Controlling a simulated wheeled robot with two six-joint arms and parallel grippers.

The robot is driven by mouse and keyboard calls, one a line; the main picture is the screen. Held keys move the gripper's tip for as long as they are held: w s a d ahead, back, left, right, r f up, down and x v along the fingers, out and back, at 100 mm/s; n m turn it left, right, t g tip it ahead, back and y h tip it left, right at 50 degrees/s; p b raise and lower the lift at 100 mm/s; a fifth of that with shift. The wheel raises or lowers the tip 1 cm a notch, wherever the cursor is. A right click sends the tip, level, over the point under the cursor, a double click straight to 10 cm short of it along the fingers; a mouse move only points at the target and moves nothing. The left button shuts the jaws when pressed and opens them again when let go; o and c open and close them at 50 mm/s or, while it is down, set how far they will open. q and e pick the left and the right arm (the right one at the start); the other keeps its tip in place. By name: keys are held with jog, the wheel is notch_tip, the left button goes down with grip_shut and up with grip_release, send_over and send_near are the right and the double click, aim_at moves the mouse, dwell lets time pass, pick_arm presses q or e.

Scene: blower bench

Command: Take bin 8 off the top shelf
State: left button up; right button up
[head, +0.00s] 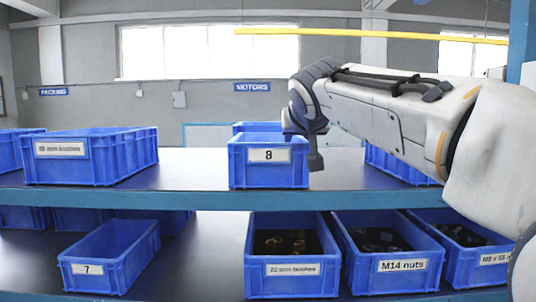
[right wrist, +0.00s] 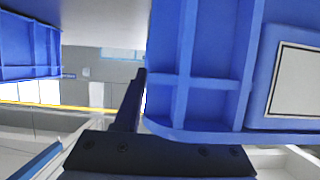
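Bin 8 (head: 240,172), a blue bin with a white label reading 8, sits upright on the top shelf (head: 200,200) near its front edge. My right gripper (head: 305,150) is at the bin's right wall, pointing down, with one dark finger just outside that wall. The other finger is hidden by the bin, so I cannot tell whether the gripper is closed on the wall. In the right wrist view the bin's ribbed wall (right wrist: 200,95) fills the right side, with a dark finger (right wrist: 130,105) beside it. My left gripper is not in view.
A blue bushes bin (head: 90,172) stands to the left on the top shelf, with bare shelf between. Another blue bin (head: 392,166) stands to the right, partly behind my right arm. A blue bin (head: 258,127) is behind bin 8. Bin 7 (head: 118,268) and several filled bins are below.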

grip_shut()
jog(key=shift+r, duration=0.1)
dwell(1.2)
